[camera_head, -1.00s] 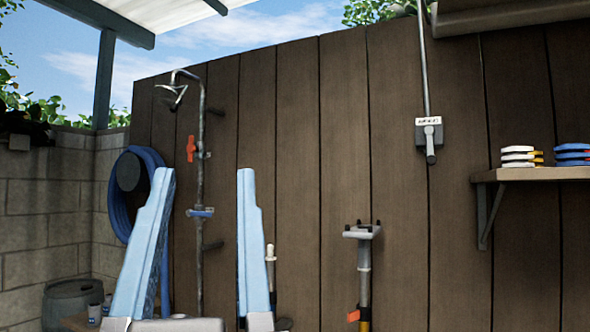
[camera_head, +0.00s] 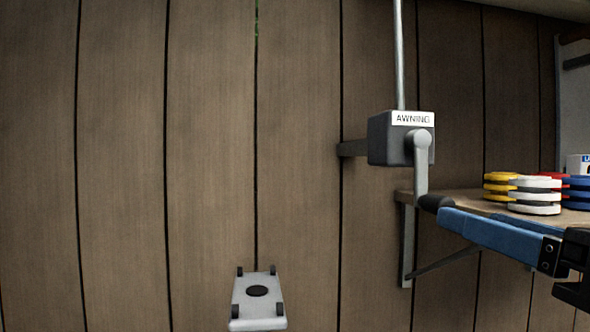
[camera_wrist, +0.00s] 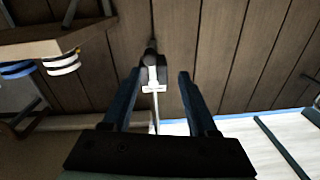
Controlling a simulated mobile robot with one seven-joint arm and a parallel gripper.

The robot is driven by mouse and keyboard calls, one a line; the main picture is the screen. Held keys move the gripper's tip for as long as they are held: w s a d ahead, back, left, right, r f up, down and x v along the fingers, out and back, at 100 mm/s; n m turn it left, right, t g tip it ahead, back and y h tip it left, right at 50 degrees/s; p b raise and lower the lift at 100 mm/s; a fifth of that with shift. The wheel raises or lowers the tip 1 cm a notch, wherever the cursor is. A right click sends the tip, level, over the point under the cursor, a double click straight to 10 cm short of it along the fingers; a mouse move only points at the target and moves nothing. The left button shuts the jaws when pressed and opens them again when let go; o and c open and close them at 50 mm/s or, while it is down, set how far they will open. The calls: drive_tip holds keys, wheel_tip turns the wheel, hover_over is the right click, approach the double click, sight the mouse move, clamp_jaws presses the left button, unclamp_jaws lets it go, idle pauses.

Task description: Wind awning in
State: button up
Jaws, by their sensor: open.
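The awning box (camera_head: 390,138), grey with an "AWNING" label, is fixed to the plank wall in the head view. Its grey crank arm (camera_head: 421,170) hangs down and ends in a black grip (camera_head: 433,203). My gripper (camera_head: 446,215) reaches in from the right, its blue fingertips close to the black grip. In the head view the fingers overlap, so I cannot tell whether they touch it. The wrist view shows my gripper (camera_wrist: 159,77) open, with the crank arm (camera_wrist: 151,72) appearing between its two fingers and the dark grip (camera_wrist: 150,47) near the tips.
A wooden shelf (camera_head: 472,203) on a metal bracket is right of the box, close behind my gripper. White discs (camera_head: 534,195), yellow discs (camera_head: 499,184) and blue discs sit on it. A pale stand top (camera_head: 257,300) with pegs is below left. The wall left of the box is clear.

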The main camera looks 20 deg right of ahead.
sight(426, 202)
drive_tip(key=w+d+p, duration=0.1)
drive_tip(key=w, duration=0.2)
drive_tip(key=w+d+p, duration=0.1)
drive_tip(key=w+p, duration=0.1)
drive_tip(key=w, duration=0.1)
drive_tip(key=w+d+p, duration=0.1)
drive_tip(key=w+p, duration=0.1)
drive_tip(key=w, duration=0.1)
drive_tip(key=shift+w+d+r, duration=0.2)
drive_tip(key=shift+w+d, duration=0.15)
drive_tip(key=shift+w, duration=0.05)
drive_tip(key=shift+w+d+f+p, duration=0.15)
drive_tip(key=shift+w+p, duration=0.15)
drive_tip(key=shift+w, duration=0.4)
clamp_jaws()
idle(0.5)
